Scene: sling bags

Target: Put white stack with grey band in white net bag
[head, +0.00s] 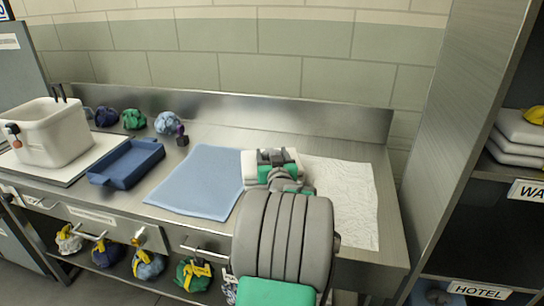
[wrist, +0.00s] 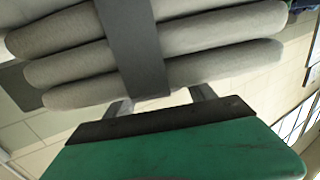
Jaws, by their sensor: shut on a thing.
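The white stack with grey band (wrist: 70,62) fills the upper part of the wrist view as thick folded layers; its dark grey band (wrist: 135,45) crosses them. My gripper (wrist: 160,100) is shut on its near edge. In the head view my gripper (head: 278,158) is above the counter's middle, and the white stack (head: 249,168) shows partly behind it. My arm hides much of it. A white sheet with a net-like pattern (head: 350,200) lies flat to the right; I cannot tell if it is the white net bag. A small white bundle (head: 68,238) sits on the shelf below at left.
A flat blue cloth (head: 200,180) lies left of my gripper. Farther left are a blue tray (head: 127,162) and a white tub (head: 50,132). Small bundles line the back. A tall metal shelf unit (head: 455,130) stands at right. The counter's back middle is clear.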

